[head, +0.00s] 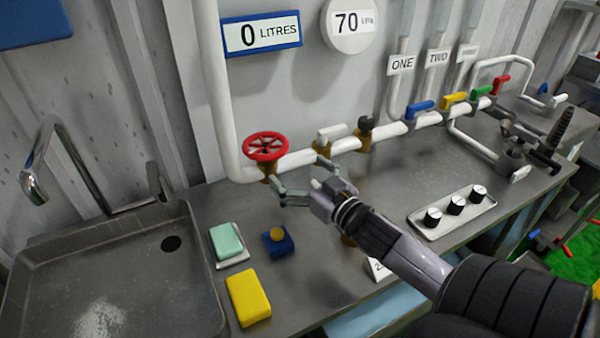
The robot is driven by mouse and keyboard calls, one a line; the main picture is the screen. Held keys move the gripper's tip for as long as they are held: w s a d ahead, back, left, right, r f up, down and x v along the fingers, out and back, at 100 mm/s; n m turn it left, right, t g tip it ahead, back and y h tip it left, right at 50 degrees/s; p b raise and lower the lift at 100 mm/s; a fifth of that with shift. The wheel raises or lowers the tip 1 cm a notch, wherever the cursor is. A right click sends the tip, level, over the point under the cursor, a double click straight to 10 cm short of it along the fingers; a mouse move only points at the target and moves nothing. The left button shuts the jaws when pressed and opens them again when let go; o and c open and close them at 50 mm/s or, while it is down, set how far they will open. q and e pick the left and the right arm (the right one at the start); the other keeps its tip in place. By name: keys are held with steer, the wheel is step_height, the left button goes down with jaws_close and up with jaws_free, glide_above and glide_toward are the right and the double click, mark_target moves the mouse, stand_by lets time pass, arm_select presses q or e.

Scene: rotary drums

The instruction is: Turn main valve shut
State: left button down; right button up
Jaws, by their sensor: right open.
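The main valve looks to be the red spoked handwheel (265,147) on the white pipe, above a brass fitting at the back of the counter. My right gripper (279,184) is open, its fingers spread just below and to the right of the wheel, near the brass fitting. I cannot tell whether a finger touches the fitting. The wheel itself is uncovered. My left gripper is not in view.
A sink (110,270) with a tap (50,150) is at left. A green soap (227,239), a blue block with a yellow knob (277,240) and a yellow sponge (248,297) lie in front. Coloured valve handles (420,109) and a knob tray (455,211) are right.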

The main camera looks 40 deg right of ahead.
steer(key=shift+s, duration=0.3)
